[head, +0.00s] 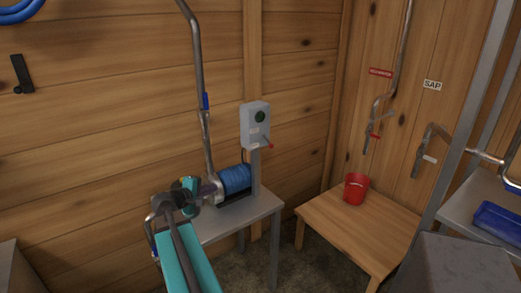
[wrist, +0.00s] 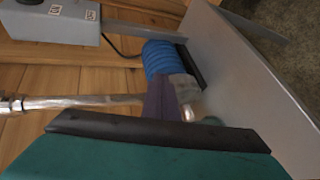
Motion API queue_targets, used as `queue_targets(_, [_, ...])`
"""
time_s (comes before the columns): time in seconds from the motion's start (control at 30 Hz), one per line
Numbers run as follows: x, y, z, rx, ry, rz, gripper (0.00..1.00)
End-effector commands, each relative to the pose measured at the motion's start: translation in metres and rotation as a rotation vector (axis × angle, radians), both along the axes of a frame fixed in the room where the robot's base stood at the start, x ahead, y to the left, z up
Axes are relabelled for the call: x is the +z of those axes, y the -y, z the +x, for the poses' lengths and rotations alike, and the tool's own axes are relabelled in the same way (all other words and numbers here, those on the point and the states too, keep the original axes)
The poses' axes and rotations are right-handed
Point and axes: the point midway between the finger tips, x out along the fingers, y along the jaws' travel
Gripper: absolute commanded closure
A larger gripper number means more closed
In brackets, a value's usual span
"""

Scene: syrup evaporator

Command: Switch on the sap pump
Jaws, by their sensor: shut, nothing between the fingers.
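The sap pump (head: 235,180) has a ribbed blue motor and stands on a small grey table. The pump motor also shows in the wrist view (wrist: 158,60). The box's lower part shows in the wrist view (wrist: 50,20), without the lever. My gripper (head: 190,195) is shut and empty, at the pump's left end in the head view, below and left of the box. Whether it touches the pump is unclear.
A metal pipe (head: 196,70) rises from the pump along the wall. A wooden table (head: 350,235) with a red bucket (head: 356,188) stands right, below pipes with valves. A SAP sign (head: 432,85) is on the wall. Grey metal uprights and a shelf stand far right.

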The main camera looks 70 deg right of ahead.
Motion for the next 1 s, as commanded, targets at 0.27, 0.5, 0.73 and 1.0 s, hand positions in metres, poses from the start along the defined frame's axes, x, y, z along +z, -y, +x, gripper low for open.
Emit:
queue_targets(0.27, [0.083,0.076,-0.078,-0.076,-0.154,-0.208,1.0])
queue_targets(0.5, [0.114,0.096,-0.107,-0.102,-0.223,-0.278,1.0])
queue_targets(0.73, [0.115,0.097,-0.109,-0.103,-0.228,-0.282,1.0])
queue_targets(1.0, [0.115,0.1,-0.109,-0.104,-0.227,-0.281,1.0])
